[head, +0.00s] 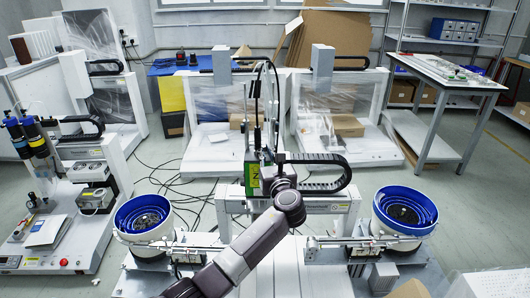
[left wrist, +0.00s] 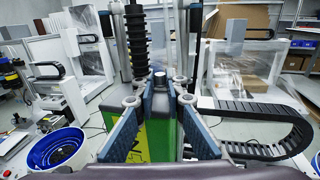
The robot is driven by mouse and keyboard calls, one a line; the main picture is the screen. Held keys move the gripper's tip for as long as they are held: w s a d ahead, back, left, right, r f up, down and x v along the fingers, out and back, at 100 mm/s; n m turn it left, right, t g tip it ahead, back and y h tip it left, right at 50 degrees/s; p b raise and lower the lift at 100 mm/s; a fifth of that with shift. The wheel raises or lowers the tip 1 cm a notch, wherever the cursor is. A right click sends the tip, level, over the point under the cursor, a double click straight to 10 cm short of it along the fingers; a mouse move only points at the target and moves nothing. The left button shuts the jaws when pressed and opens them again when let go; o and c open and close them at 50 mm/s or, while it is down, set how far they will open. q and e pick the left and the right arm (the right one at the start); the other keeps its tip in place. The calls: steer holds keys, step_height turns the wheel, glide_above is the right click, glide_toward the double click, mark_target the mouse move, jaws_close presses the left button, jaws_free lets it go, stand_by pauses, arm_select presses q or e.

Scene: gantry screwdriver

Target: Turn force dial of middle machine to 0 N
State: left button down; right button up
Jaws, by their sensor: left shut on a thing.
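The middle machine is a gantry with a green and yellow screwdriver unit (head: 252,178) on its upright, marked with a large letter. In the left wrist view the green unit (left wrist: 158,135) lies below and between my fingers. A small silver knob (left wrist: 159,78), which looks like the force dial, stands at its top. My left gripper (head: 268,158) reaches the unit from the front. In the left wrist view its blue-padded fingers (left wrist: 160,86) are closed around the knob. The dial's scale and setting are hidden or too small to read. My right gripper is not in view.
A black cable chain (head: 320,172) curves to the right of the unit. Blue bowl feeders stand left (head: 144,216) and right (head: 404,211) of the gantry. A black coiled cable (left wrist: 136,40) and metal rods rise close behind my fingers. Other machines stand behind and at left.

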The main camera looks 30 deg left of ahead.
arm_select(q)
steer(key=c, duration=2)
jaws_free()
steer(key=shift+o, duration=0.2)
steer(key=shift+d, duration=0.1)
steer(key=v, duration=0.7)
steer(key=shift+s+d, duration=0.2)
steer(key=shift+s, duration=0.15)
